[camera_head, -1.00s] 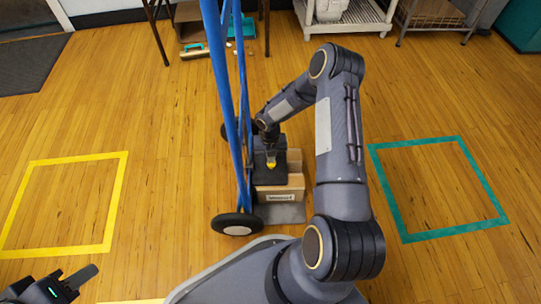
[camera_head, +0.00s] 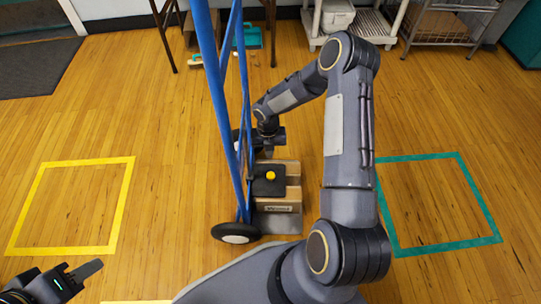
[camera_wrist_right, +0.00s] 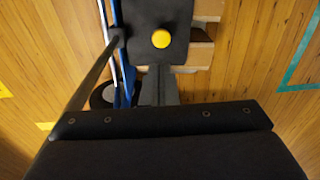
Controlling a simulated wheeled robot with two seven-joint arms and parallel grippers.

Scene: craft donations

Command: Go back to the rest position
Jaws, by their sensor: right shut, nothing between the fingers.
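My right gripper (camera_head: 268,150) is shut and empty, just beyond and above a black block with a yellow knob (camera_head: 270,180). In the right wrist view my gripper fingers (camera_wrist_right: 158,82) are together, and the yellow knob (camera_wrist_right: 161,39) shows clear beyond their tips. My right arm reaches forward over the floor with its elbow raised. My left gripper (camera_head: 78,276) shows only partly at the lower left, away from everything; its jaw opening is unclear.
The black block lies on cardboard boxes (camera_head: 278,207) on a blue hand truck (camera_head: 216,75), whose frame stands close left of my right arm. A yellow floor square (camera_head: 64,249) and a teal one (camera_head: 445,247) are empty. Shelves (camera_head: 357,26) stand at the back.

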